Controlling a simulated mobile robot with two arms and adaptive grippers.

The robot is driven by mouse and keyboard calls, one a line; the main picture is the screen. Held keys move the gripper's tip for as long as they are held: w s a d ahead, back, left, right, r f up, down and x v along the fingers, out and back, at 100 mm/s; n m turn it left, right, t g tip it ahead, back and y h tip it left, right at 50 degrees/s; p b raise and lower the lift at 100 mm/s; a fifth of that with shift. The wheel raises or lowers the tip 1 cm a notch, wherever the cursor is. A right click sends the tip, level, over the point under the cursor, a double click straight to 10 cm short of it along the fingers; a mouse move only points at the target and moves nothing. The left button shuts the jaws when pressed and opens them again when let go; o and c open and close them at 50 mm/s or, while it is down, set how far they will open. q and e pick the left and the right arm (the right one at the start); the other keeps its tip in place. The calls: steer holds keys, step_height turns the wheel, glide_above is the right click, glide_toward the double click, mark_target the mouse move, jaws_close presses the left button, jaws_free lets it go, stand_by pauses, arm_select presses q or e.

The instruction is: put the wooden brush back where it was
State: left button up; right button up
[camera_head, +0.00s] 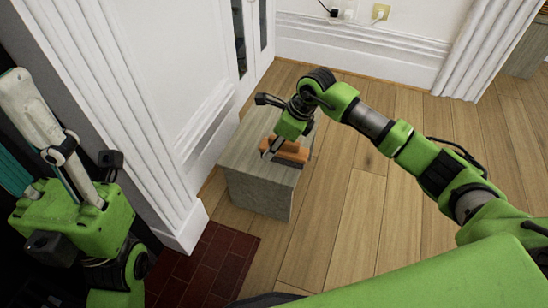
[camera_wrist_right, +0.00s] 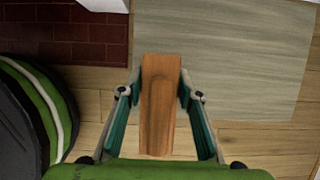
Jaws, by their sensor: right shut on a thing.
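The wooden brush (camera_head: 291,151) is orange-brown, with a darker part beneath its wooden back. It is over the top of a low grey block-like table (camera_head: 243,157). I cannot tell whether it touches that top. In the right wrist view the brush (camera_wrist_right: 158,108) lies lengthwise between the teal pads of my right gripper (camera_wrist_right: 162,88), which is shut on it. In the head view the right gripper (camera_head: 274,150) reaches down over the table. My left gripper (camera_head: 25,130) is at the left edge, its fingers apart and nothing seen between them; part of it is cut off.
The grey table stands beside white panelled woodwork (camera_head: 170,90). A dark red brick hearth (camera_head: 212,265) lies in front of it at the left. Wooden floor (camera_head: 345,215) is clear to the right. White wall with outlets (camera_head: 380,12) is behind.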

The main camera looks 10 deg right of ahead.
steer(key=shift+w+d+f, duration=0.1)
steer(key=shift+w+f, duration=0.35)
steer(key=shift+f, duration=0.05)
steer(key=f+b, duration=0.1)
steer(key=f, duration=0.1)
steer(key=f+b, duration=0.1)
steer(key=shift+w+d+f, duration=0.15)
steer(key=shift+w+f, duration=0.05)
steer(key=shift+f, duration=0.15)
steer(key=shift+r, duration=0.15)
steer(key=o, duration=1.2)
steer(key=shift+s, duration=0.1)
steer(key=shift+c, duration=0.2)
